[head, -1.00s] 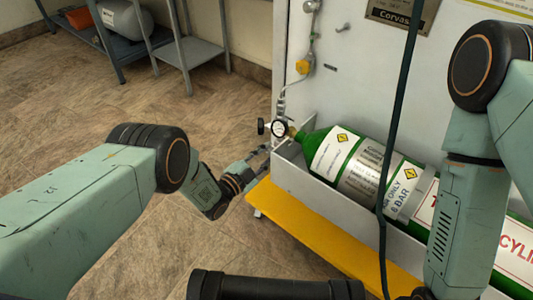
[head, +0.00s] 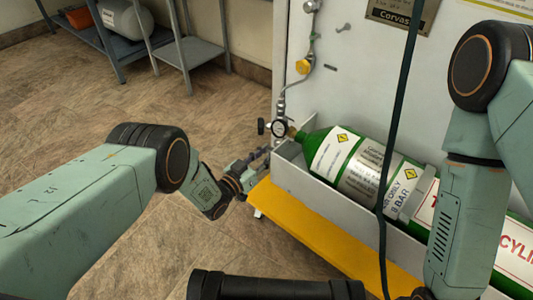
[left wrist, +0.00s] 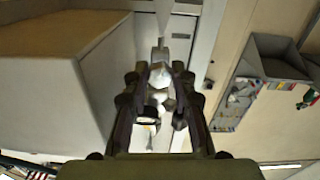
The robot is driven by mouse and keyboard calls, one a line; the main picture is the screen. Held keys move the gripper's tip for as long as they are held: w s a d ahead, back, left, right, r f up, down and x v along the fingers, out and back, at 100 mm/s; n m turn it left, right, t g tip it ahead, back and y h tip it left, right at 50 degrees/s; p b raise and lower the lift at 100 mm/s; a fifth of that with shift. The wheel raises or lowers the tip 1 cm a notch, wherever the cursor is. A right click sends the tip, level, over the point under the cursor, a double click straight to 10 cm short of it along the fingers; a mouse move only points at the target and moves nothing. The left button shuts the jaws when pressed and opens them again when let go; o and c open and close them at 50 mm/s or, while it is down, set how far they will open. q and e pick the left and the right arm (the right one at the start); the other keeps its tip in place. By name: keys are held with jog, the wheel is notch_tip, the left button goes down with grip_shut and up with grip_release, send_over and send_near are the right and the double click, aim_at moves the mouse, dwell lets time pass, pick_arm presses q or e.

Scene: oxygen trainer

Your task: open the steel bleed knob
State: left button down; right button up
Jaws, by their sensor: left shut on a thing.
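The steel bleed knob (left wrist: 160,74) shows in the left wrist view as a shiny faceted piece between my fingertips. My left gripper (left wrist: 157,80) is shut on it. In the head view my left gripper (head: 262,155) reaches in just below the round pressure gauge (head: 279,128), at the neck of the green cylinder (head: 315,142). The knob cannot be made out there, as the fingers and fittings cover it. My right arm stands at the right, and its gripper is out of the frame.
A black handle (head: 261,126) sticks out left of the gauge. A yellow knob (head: 302,66) sits higher on the panel. The cylinder lies in a grey trough (head: 318,192) above a yellow ledge (head: 310,228). A dark hose (head: 399,100) hangs in front.

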pick_arm(q)
jog(key=shift+f+n, duration=0.1)
jog(key=shift+n, duration=0.9)
jog(key=c, duration=1.1)
grip_release()
jog(key=v, duration=1.2)
